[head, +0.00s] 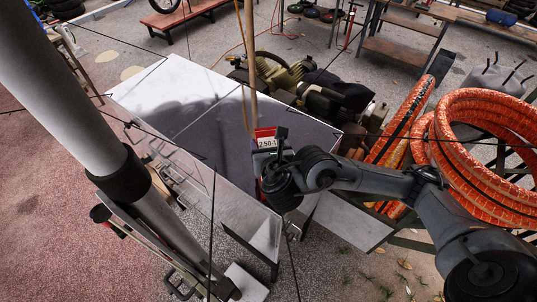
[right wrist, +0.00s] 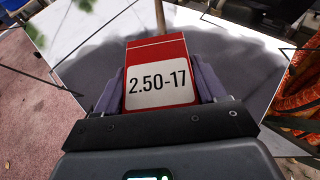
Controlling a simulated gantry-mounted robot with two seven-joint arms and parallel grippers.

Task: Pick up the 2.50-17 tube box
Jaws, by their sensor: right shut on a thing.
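The 2.50-17 tube box (right wrist: 158,46) is red with a white label reading "2.50-17". In the right wrist view it sits between the two purple-grey fingers of my right gripper (right wrist: 160,88), which are shut on its sides. In the head view the top of the box (head: 265,138) shows just beyond my right gripper (head: 270,165), whose wrist hides most of it. The box is at the near right part of a pale grey tabletop (head: 180,85). I cannot tell whether it touches the top. My left gripper is not in view.
A compressor (head: 300,80) stands behind the tabletop. A thick coil of orange hose (head: 445,150) lies to the right, close to my right arm. A thin wooden pole (head: 248,60) rises behind the box. The tabletop's left part is bare.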

